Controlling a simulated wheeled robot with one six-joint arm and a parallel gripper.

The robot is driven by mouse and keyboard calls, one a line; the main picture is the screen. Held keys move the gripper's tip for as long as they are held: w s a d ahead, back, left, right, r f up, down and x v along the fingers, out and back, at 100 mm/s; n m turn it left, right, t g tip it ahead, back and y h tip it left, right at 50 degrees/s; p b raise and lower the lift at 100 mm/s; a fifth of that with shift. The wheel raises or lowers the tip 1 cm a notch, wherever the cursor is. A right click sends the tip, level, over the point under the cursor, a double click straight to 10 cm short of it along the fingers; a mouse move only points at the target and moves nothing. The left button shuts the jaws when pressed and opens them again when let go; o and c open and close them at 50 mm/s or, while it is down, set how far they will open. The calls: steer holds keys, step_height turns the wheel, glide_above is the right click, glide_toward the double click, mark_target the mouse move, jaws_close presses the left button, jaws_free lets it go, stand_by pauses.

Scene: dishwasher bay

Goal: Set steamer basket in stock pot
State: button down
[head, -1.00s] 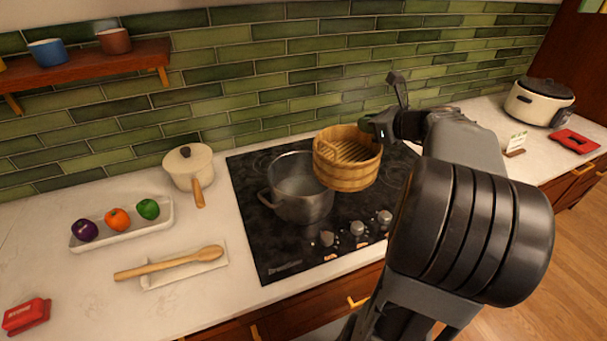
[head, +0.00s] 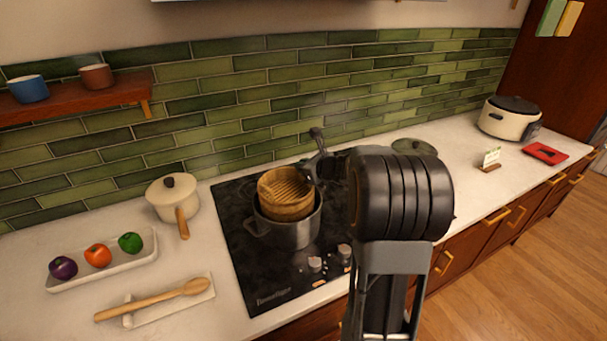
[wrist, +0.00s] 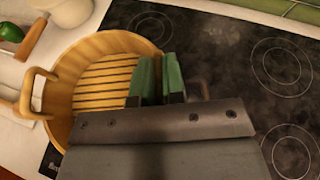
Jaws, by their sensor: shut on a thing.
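The wooden steamer basket (head: 284,196) sits in the mouth of the grey stock pot (head: 291,231), its upper wall and rim showing above the pot's rim. How deep it rests is hidden by the pot wall. The pot stands on the black cooktop. My gripper (head: 312,172) is at the basket's right side, shut on it. In the wrist view the basket (wrist: 88,75) shows its slatted floor and a loop handle on the left. My green-padded fingers (wrist: 157,78) are at its near right rim.
A cream saucepan (head: 173,199) stands left of the cooktop (head: 237,233). A white tray (head: 70,282) holds toy-like vegetables. A wooden spoon (head: 150,300) lies on a rest. A round lid (head: 414,147) and a rice cooker (head: 508,119) are to the right. Cooktop space left of the pot is free.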

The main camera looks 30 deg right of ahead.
mark_target(304, 186)
steer(key=shift+f, duration=1.45)
steer(key=shift+f+b, duration=0.35)
steer(key=shift+b, duration=0.25)
steer(key=shift+f, duration=0.2)
steer(key=c, duration=1.2)
jaws_free()
steer(key=shift+r, duration=0.1)
